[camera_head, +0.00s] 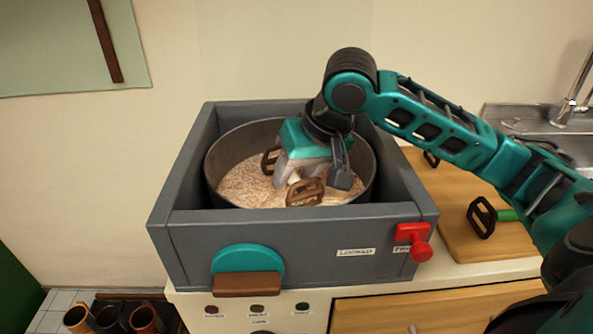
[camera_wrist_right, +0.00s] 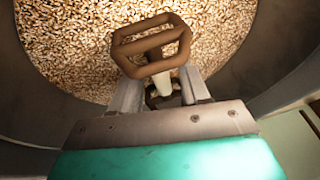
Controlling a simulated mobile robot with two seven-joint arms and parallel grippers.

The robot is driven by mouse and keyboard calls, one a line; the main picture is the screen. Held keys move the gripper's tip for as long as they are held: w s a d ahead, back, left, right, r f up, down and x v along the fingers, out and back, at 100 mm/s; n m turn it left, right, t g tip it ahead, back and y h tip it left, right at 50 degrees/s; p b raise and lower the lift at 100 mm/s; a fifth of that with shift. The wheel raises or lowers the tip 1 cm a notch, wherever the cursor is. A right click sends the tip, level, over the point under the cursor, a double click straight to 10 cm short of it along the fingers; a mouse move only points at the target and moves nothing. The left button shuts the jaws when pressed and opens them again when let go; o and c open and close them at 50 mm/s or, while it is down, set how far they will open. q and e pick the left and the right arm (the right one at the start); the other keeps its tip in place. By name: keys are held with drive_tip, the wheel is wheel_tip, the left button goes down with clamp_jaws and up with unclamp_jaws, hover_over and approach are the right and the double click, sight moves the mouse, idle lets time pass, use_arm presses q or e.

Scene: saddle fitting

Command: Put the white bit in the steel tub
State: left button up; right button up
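The steel tub (camera_head: 228,160) sits in a grey box and holds pale grain. The white bit has two brown rings, and one ring (camera_head: 305,192) shows at the front inside the tub. Its white bar (camera_wrist_right: 188,86) shows in the right wrist view beside one finger, with the near ring large above it. The bit is inside the tub, on or just above the grain; exact contact is hidden. My right gripper (camera_head: 315,178) reaches down into the tub, its fingers apart on either side of the bar, with a gap showing. My left gripper is out of view.
The grey box (camera_head: 300,235) has high walls around the tub and a red knob (camera_head: 420,251) at its front right. A wooden board (camera_head: 455,205) on the right carries a bit with black rings and a green bar (camera_head: 506,215). A sink lies behind it.

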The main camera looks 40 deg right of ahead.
drive_tip(key=shift+r, duration=0.2)
drive_tip(key=p+v, duration=0.3)
drive_tip(key=v, duration=0.8)
drive_tip(key=shift+w, duration=0.1)
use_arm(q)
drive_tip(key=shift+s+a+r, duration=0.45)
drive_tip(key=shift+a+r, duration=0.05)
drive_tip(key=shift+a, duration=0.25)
use_arm(e)
drive_tip(key=shift+s+r, duration=0.3)
drive_tip(key=shift+r, duration=0.15)
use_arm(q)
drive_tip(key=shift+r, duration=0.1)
